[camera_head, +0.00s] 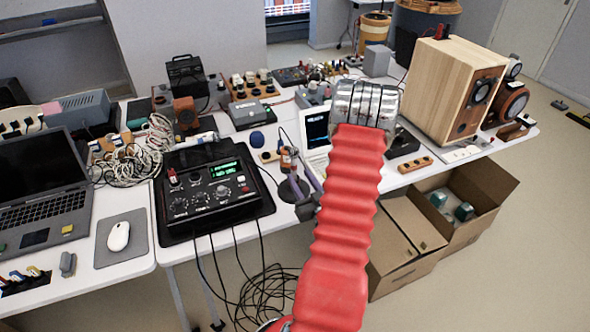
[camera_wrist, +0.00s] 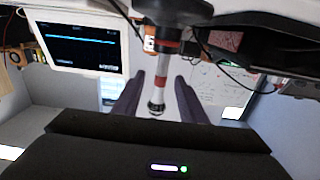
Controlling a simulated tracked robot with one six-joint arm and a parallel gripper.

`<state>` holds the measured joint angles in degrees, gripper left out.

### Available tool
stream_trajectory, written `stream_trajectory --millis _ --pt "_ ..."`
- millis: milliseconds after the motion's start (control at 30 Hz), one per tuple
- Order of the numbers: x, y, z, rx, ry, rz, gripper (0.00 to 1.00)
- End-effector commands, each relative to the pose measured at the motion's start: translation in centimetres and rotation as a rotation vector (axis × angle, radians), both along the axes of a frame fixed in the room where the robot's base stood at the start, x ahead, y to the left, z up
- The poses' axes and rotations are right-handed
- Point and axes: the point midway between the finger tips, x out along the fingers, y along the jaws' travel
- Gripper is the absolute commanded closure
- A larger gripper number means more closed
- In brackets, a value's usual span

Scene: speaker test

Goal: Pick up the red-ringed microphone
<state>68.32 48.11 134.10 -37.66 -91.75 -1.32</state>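The microphone with red rings (camera_wrist: 161,66) shows in the wrist view as a slim, pale shaft with a dark upper part and a shiny lower end. My gripper (camera_wrist: 160,84) has its two purple-grey fingers on either side of this shaft, with a gap showing at each side. In the head view my gripper (camera_head: 304,188) is at the front edge of the table, right of the black mixer, partly hidden by my red arm.
The black mixer (camera_head: 213,190) stands close to the left of my gripper. A white laptop (camera_head: 317,130) is behind it. A blue foam ball (camera_head: 257,139) and a wooden speaker (camera_head: 450,90) stand on the table. Cables hang below the front edge, and cardboard boxes (camera_head: 410,250) are on the floor.

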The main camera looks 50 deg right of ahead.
Motion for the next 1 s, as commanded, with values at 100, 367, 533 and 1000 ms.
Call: stream_trajectory --millis 100,367,533,1000 --pt "0.2 -0.1 0.0 -0.001 0.001 0.0 0.62" --pt "2.8 -1.3 0.4 -0.003 -0.001 0.002 0.62" --pt "4.3 -2.3 0.3 -0.001 0.001 0.0 0.62" --pt "4.5 -2.5 0.3 0.0 0.0 -0.001 0.62"
